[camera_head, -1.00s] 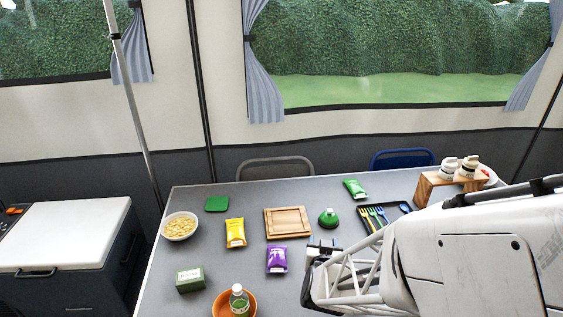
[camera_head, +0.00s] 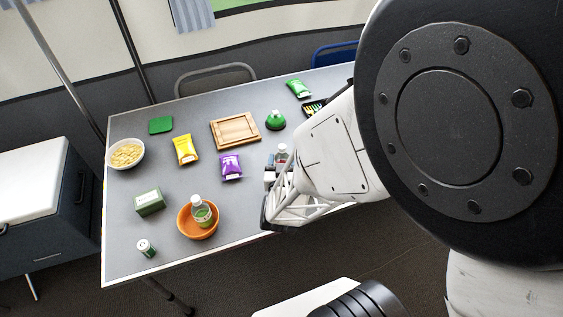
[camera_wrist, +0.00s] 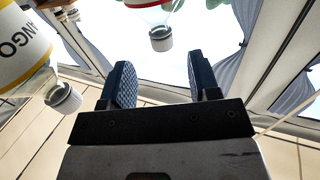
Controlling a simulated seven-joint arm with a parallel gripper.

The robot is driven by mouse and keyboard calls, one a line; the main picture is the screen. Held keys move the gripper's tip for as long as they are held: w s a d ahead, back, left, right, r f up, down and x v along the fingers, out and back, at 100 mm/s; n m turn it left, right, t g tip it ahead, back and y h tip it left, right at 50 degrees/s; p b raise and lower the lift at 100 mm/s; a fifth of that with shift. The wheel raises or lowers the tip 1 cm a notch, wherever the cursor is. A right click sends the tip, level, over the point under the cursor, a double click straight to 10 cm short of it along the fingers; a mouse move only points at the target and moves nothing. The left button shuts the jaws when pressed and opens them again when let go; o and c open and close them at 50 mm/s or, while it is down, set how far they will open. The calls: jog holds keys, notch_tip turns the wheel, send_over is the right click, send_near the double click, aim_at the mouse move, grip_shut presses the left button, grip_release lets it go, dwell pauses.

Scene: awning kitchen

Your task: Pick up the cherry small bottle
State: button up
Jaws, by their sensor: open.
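A small clear bottle with a white cap and a red label (camera_head: 281,156) stands upright on the table beside my gripper in the head view; my arm partly hides it. My gripper (camera_head: 270,180) is at the table's right part, just in front of that bottle. In the wrist view my gripper (camera_wrist: 158,62) is open, with nothing between its fingers. There a red-labelled bottle (camera_wrist: 161,39) shows upside down beyond the fingertips, cut by the top edge. I cannot read its label. Another bottle, with a yellow label reading "NGO" (camera_wrist: 22,50), is large at the left, outside the fingers.
An orange bowl (camera_head: 185,229) holds a green-labelled bottle (camera_head: 201,212). My arm covers the table's right end.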

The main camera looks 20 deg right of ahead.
aim_at(282, 149)
jog(key=shift+x, duration=1.15)
jog(key=shift+w, duration=0.1)
jog(key=shift+x, duration=2.5)
jog(key=shift+c, duration=0.5)
grip_shut()
